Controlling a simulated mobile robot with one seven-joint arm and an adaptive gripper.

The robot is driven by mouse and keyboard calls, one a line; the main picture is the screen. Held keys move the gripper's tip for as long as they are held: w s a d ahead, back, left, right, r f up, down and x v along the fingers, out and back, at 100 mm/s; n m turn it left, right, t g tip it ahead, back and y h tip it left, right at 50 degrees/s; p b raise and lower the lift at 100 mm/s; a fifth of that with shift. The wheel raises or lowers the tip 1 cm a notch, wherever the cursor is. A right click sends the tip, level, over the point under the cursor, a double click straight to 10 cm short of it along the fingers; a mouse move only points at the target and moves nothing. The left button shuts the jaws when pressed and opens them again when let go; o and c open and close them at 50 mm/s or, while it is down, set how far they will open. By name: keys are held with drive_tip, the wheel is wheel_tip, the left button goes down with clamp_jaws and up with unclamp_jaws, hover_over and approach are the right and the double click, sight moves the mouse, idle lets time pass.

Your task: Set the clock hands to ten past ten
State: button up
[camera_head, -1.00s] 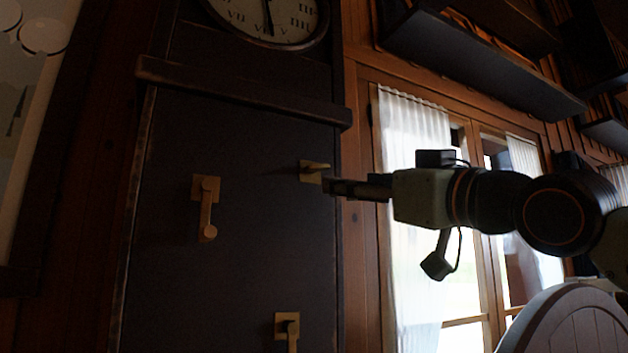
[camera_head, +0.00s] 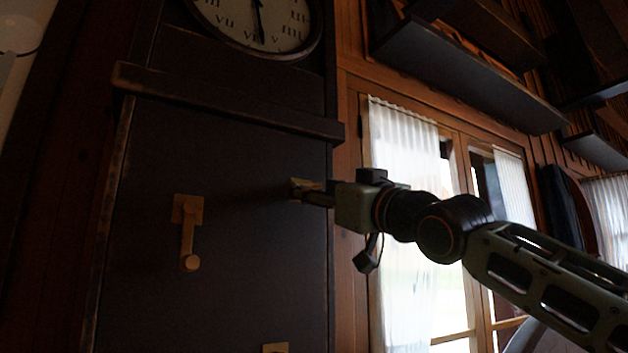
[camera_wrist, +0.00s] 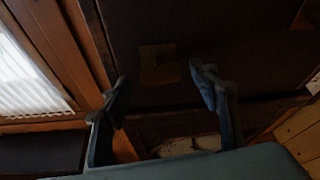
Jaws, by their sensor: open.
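The clock face (camera_head: 282,22) is pale with dark numerals, at the top of the head view. Its upper part is cut off. A dark hand (camera_head: 260,20) points down near VI; where any other hand points I cannot tell. Below, on the dark clock case (camera_head: 240,150), are brass levers: a left one (camera_head: 187,235) hanging down, a right one (camera_head: 297,184) partly hidden by my gripper, and a lower one (camera_head: 275,348) mostly cut off. My gripper (camera_head: 306,196) is at the right lever. In the wrist view its open fingers (camera_wrist: 157,88) straddle a dim brass plate (camera_wrist: 160,65); contact is unclear.
A ledge (camera_head: 225,103) crosses the case between the clock face and the levers. A curtained window (camera_head: 405,180) and a dark shelf (camera_head: 470,70) lie to the right. The case front between the levers is clear.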

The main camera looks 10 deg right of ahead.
drive_tip(key=shift+w+a+r, duration=0.2)
drive_tip(key=shift+w, duration=0.2)
drive_tip(key=c, duration=1.2)
drive_tip(key=shift+o, duration=0.2)
drive_tip(key=shift+n, duration=0.5)
drive_tip(key=n+g+y, duration=0.1)
drive_tip(key=n, duration=0.1)
drive_tip(key=n+g+y, duration=0.1)
drive_tip(key=n, duration=0.2)
drive_tip(key=shift+d, duration=0.15)
drive_tip(key=n+g, duration=0.1)
drive_tip(key=n, duration=0.1)
drive_tip(key=n+y, duration=0.1)
drive_tip(key=n, duration=0.1)
drive_tip(key=shift+r+n+g, duration=0.1)
drive_tip(key=shift+n+g, duration=0.3)
drive_tip(key=n+g, duration=0.1)
drive_tip(key=n, duration=0.1)
drive_tip(key=n+g, duration=0.1)
drive_tip(key=n, duration=0.2)
drive_tip(key=shift+r+y, duration=0.1)
drive_tip(key=shift+y, duration=0.2)
drive_tip(key=shift+n+g+h, duration=0.4)
drive_tip(key=shift+n, duration=1)
